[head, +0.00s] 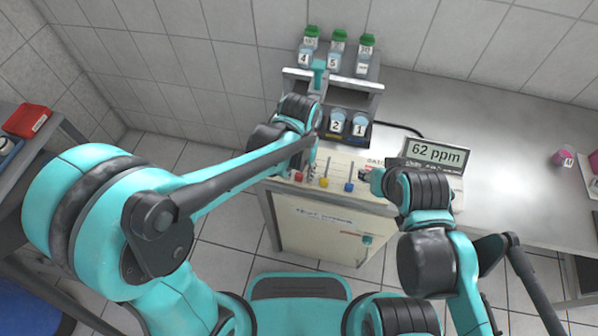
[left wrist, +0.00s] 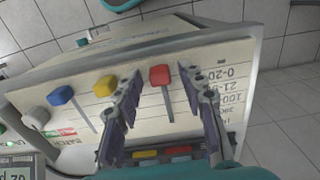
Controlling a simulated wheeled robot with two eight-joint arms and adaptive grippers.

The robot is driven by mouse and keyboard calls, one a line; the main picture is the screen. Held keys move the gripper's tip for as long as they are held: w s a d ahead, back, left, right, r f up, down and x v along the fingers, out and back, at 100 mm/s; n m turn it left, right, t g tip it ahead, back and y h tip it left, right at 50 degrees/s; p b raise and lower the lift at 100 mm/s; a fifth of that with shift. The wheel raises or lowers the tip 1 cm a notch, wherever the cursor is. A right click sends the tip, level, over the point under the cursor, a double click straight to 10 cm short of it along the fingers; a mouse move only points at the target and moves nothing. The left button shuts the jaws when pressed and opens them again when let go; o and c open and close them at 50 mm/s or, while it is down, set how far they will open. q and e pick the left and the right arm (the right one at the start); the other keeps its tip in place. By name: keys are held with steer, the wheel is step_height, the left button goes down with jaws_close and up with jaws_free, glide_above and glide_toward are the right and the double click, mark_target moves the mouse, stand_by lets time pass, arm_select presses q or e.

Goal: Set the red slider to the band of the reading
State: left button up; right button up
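The red slider (left wrist: 160,75) sits near the end of its slot on the sloped panel (left wrist: 215,57); it also shows in the head view (head: 298,176). My left gripper (left wrist: 159,82) is open, with its fingers on either side of the red knob, not visibly gripping it. Its hand also shows over the panel in the head view (head: 309,155). The band labels (left wrist: 232,85) appear upside down, with "0-20" at the top; others are partly hidden. The display (head: 436,153) reads 62 ppm. My right gripper (head: 375,181) is by the panel's right part, its fingers unclear.
The yellow slider (left wrist: 105,86) and blue slider (left wrist: 60,95) stand beside the red one, the yellow close to a left finger. Numbered cartridges (head: 347,124) stand in the rack behind. A pink cup (head: 563,157) stands far right. The counter between display and cup is clear.

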mark_target(303, 167)
arm_select(q)
jaws_close()
steer(key=shift+w+d, duration=0.2)
steer(key=shift+w, duration=0.55)
steer(key=shift+w+d, duration=0.15)
steer(key=shift+w, duration=0.55)
steer(key=shift+w+d, duration=0.2)
steer(key=shift+w, duration=0.55)
steer(key=shift+o, duration=1.2)
jaws_free()
steer(key=shift+r, duration=0.1)
step_height(303, 167, up, 12)
steer(key=shift+s+a, duration=0.1)
